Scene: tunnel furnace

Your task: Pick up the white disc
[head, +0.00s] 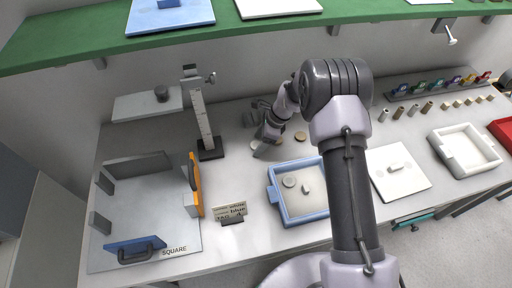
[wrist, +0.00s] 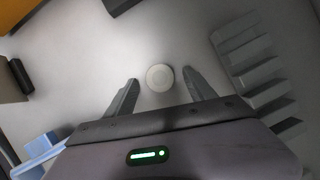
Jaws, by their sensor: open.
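The white disc (wrist: 160,77) lies flat on the table in the wrist view, between and just beyond the fingertips of my gripper (wrist: 160,82). The fingers are apart, one on each side of it, with nothing held. In the head view, a pale disc (head: 255,144) shows at the left side of my gripper (head: 263,150), low over the back of the table. Whether the fingertips are down at the disc's height cannot be told.
Brown discs (head: 300,136) lie right of the gripper. A grey stepped rack (wrist: 255,65) stands close to the right finger. A blue tray (head: 272,198) with a disc and a small block is in front. A ruler stand (head: 203,118) is to the left. A green shelf (head: 90,38) hangs above.

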